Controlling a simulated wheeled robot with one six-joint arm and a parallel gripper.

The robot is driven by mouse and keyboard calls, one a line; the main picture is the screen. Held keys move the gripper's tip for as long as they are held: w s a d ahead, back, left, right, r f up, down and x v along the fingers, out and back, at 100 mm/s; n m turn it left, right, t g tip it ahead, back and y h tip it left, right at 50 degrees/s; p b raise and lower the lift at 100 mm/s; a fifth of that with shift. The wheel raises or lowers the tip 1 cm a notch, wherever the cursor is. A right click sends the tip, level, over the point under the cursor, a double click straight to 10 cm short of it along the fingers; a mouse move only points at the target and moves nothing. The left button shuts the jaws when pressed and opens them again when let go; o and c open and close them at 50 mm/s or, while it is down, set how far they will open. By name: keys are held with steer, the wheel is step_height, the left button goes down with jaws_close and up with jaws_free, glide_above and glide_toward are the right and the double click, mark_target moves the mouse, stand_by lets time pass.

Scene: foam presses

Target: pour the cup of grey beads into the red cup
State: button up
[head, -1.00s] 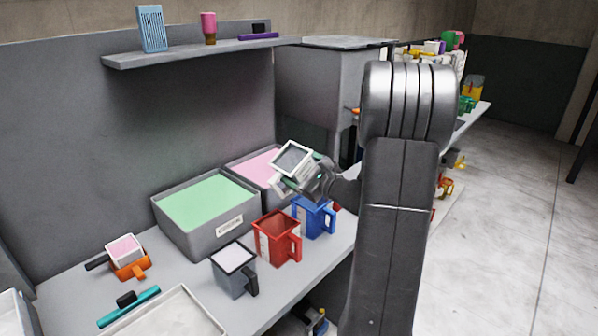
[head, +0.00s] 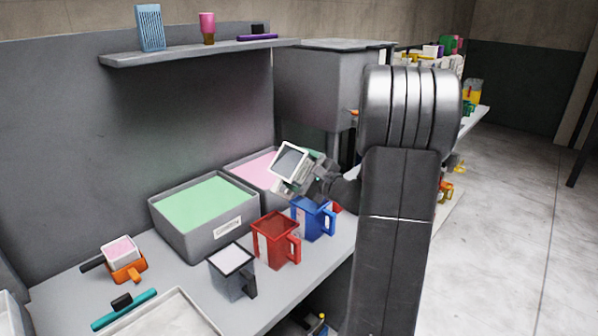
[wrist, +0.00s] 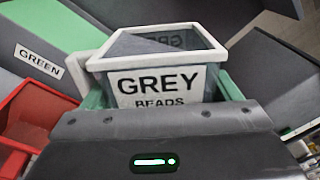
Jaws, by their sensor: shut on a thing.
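A white-rimmed square cup labelled "GREY BEADS" (wrist: 160,82) fills the middle of the wrist view, with grey beads inside. In the head view the same cup (head: 289,162) is tilted, its opening turned toward the left and the camera. My gripper (head: 308,178) is shut on this cup and holds it in the air above the bench, up and right of the red cup. The red cup (head: 275,240) stands upright on the bench with its handle to the right. Its edge also shows at the left of the wrist view (wrist: 30,110). Its inside looks empty.
A blue cup (head: 312,219) stands just right of the red cup, and a grey cup with white contents (head: 232,272) stands to its left. Behind are a green-filled bin (head: 225,227) and a pink-filled bin (head: 232,166).

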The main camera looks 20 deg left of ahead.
mark_target(300, 186)
steer(key=shift+s+a+f+n+b, duration=0.1)
steer(key=shift+f+n+b, duration=0.2)
steer(key=shift+n+b, duration=0.55)
steer(key=shift+s+a+f+n+b, duration=0.1)
steer(key=shift+f+n+b, duration=0.3)
steer(key=shift+n, duration=0.75)
steer(key=shift+s+a+f+n+b, duration=0.25)
steer(key=shift+n+b, duration=0.4)
steer(key=shift+b, duration=1)
steer(key=shift+s+d+f+n+b, duration=0.25)
steer(key=shift+n+b, duration=0.35)
steer(key=shift+b, duration=1.05)
steer(key=shift+w+a+f+n+b, duration=0.15)
steer(key=shift+f+n+b, duration=0.35)
steer(key=shift+b, duration=1.15)
steer(key=shift+s+a+r+n+b, duration=0.2)
steer(key=shift+n+b, duration=0.5)
steer(key=shift+b, duration=0.6)
steer(key=shift+s+a+f+n+b, duration=0.1)
steer(key=shift+s+n+b, duration=0.2)
steer(key=shift+n+b, duration=0.7)
